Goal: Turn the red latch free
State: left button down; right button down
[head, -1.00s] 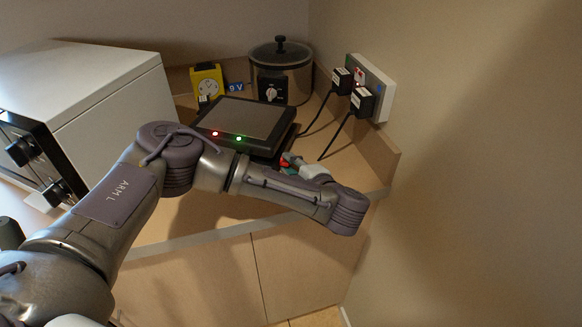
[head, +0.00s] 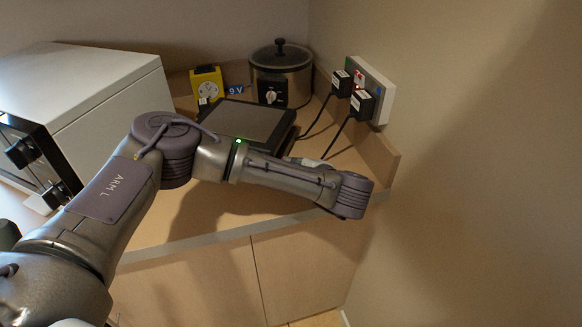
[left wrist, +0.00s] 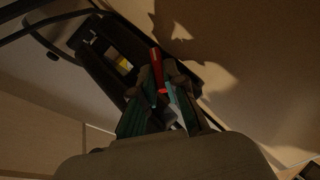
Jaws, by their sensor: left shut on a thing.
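The red latch (left wrist: 156,62) shows in the left wrist view as a narrow red bar against a dark casing. My left gripper (left wrist: 165,86) is shut on it, with one finger on each side and the latch's far end standing out beyond the fingertips. In the head view my left forearm covers the latch and the fingers. The black flat-topped device (head: 248,121) sits on the counter behind my forearm, with a green light (head: 239,140) lit at its front edge. My right gripper is in neither view.
Two black plugs (head: 361,104) sit in a wall socket (head: 377,92), with cables running down towards the device. A cooking pot (head: 281,75), a yellow dial unit (head: 206,83) and a white oven (head: 95,85) stand around it. The counter's front edge is below my arm.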

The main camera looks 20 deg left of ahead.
pick_arm(q)
jog(key=m+g, duration=0.2)
jog(key=g, duration=0.1)
jog(key=m+g+h+b, duration=0.1)
jog(key=shift+w+r+g, duration=0.35)
jog(key=shift+w+g, duration=0.05)
jog(key=m+g, duration=0.2)
jog(key=g, duration=0.1)
jog(key=shift+w+g, duration=0.3)
dwell(0.3)
jog(key=c, duration=1.5)
grip_release()
jog(key=shift+d+r, duration=0.2)
jog(key=v, duration=0.7)
jog(key=shift+w, duration=0.15)
